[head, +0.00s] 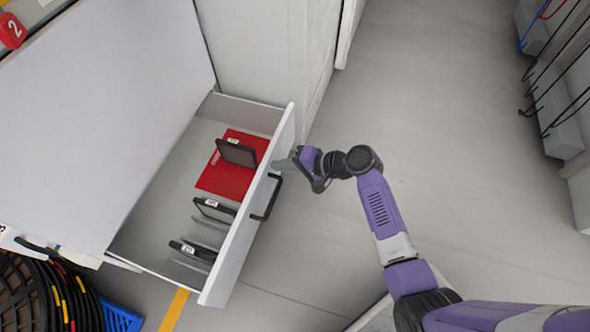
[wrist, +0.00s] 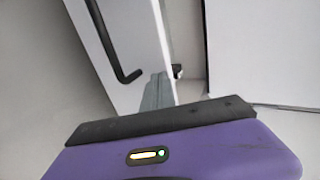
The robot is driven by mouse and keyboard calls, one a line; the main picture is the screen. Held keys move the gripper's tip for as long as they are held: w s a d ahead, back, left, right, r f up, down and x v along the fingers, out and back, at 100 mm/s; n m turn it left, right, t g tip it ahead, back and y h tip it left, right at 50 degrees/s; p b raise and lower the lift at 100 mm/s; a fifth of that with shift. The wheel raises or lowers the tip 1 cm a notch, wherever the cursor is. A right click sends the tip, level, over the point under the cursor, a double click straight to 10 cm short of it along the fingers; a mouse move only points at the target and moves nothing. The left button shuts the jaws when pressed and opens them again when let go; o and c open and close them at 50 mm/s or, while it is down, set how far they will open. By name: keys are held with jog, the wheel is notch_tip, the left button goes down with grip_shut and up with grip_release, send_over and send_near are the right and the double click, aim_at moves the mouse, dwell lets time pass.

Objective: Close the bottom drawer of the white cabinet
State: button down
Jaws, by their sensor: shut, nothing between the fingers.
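The white cabinet (head: 110,90) stands at the left in the head view. Its bottom drawer (head: 285,136) is pulled well out, with a black bar handle (head: 266,198) on its front. Inside lie a red flat item (head: 222,182) and several dark upright pieces (head: 214,208). My gripper (head: 284,164) is shut and empty, at the outer side of the drawer front, above the handle in the picture. In the wrist view the drawer front (wrist: 118,40) and handle (wrist: 108,45) show beyond my grey fingers (wrist: 158,92). I cannot tell whether the fingertips touch the front.
Another white cabinet body (head: 262,50) stands beyond the drawer. Coiled black cable reels (head: 40,295) and a blue crate (head: 120,318) are at the lower left. Grey units with hanging cables (head: 555,110) line the right. The floor (head: 450,150) between is clear.

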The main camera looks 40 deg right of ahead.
jog(key=shift+w+a, duration=0.3)
jog(key=shift+w, duration=0.15)
jog(key=shift+w+a, duration=0.1)
